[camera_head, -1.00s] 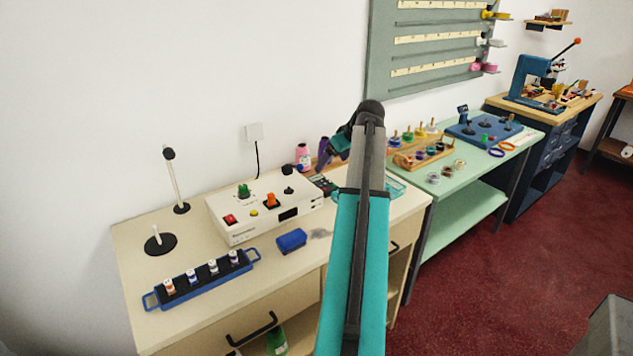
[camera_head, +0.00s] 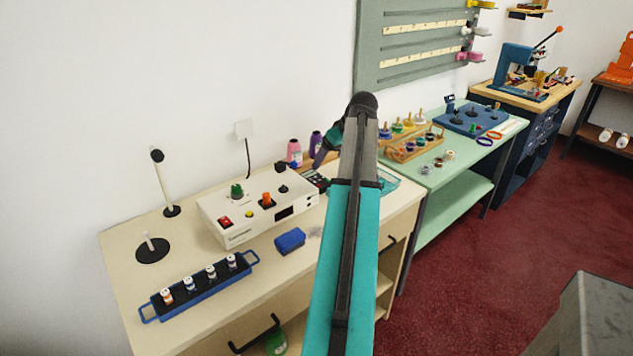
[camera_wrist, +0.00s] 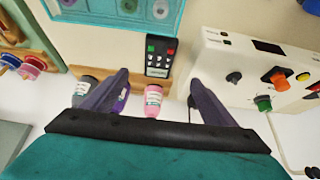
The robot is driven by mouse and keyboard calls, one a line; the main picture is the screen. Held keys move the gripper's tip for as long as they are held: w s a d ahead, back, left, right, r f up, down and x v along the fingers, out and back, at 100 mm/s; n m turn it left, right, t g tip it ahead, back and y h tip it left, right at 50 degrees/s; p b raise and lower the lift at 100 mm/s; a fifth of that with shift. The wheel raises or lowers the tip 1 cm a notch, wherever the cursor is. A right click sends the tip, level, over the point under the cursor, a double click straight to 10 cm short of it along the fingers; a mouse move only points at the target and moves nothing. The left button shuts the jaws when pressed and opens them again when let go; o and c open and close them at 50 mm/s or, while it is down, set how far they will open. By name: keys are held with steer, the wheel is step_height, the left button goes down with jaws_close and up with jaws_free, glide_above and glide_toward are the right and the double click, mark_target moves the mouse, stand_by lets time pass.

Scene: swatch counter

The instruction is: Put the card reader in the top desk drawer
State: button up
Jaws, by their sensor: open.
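A white control box (camera_head: 230,222) stands left of the reader, and a teal tray (camera_wrist: 110,12) lies on its other side. Pink (camera_wrist: 153,101) and purple bottles stand close by. A blue brush-like block (camera_head: 290,240) and a blue vial rack (camera_head: 200,287) lie in front.

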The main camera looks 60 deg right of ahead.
steer(key=p, duration=0.1)
glide_toward(316, 177)
steer(key=shift+w+a+f, duration=0.1)
steer(key=shift+w+f, duration=0.15)
steer(key=shift+f, duration=0.55)
steer(key=shift+w+f, duration=0.2)
steer(key=shift+f, duration=0.55)
steer(key=shift+w+d+f+p, duration=0.3)
steer(key=shift+w+f+p, duration=0.3)
steer(key=shift+w, duration=0.05)
steer(key=shift+p+x, duration=0.5)
steer(key=shift+x, duration=1.25)
steer(key=shift+d, duration=0.1)
steer(key=c, duration=1.5)
steer(key=shift+r, duration=0.2)
steer(key=shift+r+b, duration=1.15)
steer(key=shift+r, duration=3.7)
